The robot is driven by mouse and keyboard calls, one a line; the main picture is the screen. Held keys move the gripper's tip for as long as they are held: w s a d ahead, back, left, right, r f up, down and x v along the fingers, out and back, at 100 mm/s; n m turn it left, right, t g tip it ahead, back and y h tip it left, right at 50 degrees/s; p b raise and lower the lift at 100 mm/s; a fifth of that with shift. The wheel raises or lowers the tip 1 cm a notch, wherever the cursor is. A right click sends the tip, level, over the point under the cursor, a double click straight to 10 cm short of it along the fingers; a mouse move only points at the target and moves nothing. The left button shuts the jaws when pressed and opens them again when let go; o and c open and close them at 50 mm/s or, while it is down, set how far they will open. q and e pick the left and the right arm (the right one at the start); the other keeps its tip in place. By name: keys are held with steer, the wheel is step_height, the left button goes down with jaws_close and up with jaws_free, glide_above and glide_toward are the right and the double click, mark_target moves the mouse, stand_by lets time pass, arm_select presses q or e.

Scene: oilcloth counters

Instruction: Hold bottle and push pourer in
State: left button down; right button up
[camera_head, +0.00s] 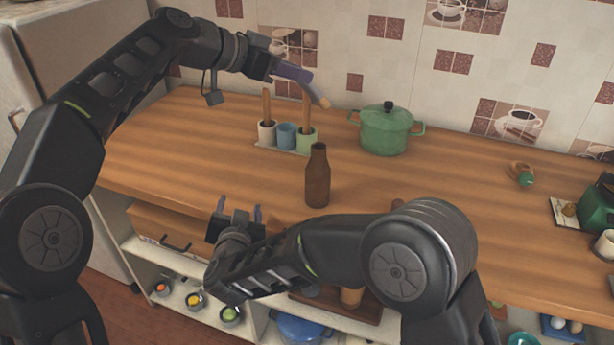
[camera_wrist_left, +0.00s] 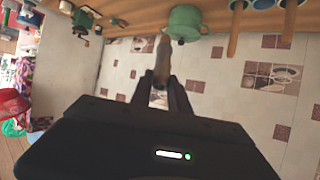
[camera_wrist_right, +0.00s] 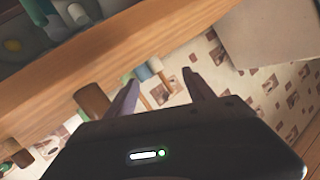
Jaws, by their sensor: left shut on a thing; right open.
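The brown bottle (camera_head: 318,182) stands upright on the wooden counter. Nothing visible sits in its neck. My left gripper (camera_head: 312,84) is above and behind it, shut on a small tan piece (camera_head: 324,102), likely the pourer; the piece also shows between the fingers in the left wrist view (camera_wrist_left: 163,50). Its exact shape is unclear. My right gripper (camera_head: 238,212) is open and empty at the counter's front edge, left of the bottle and apart from it. In the right wrist view, a brown shape, probably the bottle (camera_wrist_right: 92,100), is beside the open fingers (camera_wrist_right: 158,80).
A green lidded pot (camera_head: 387,130) stands behind and right of the bottle. A holder with several cups (camera_head: 287,135) and wooden utensils stands behind left. A small green-and-wood item (camera_head: 522,175) lies at right. Counter between pot and that item is clear.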

mark_target(322, 147)
steer(key=w+d+r+t+h, duration=0.1)
steer(key=d+r+h, duration=0.2)
steer(key=d, duration=0.4)
steer(key=w+d+r+t+h, duration=0.1)
steer(key=w+d+r+h, duration=0.1)
steer(key=d, duration=0.6)
step_height(322, 147, up, 2)
steer(key=shift+w+d+t+h, duration=0.2)
steer(key=shift+t+h, duration=0.2)
steer(key=shift+h, duration=0.4)
steer(key=x, duration=1.2)
steer(key=shift+a, duration=0.1)
jaws_close()
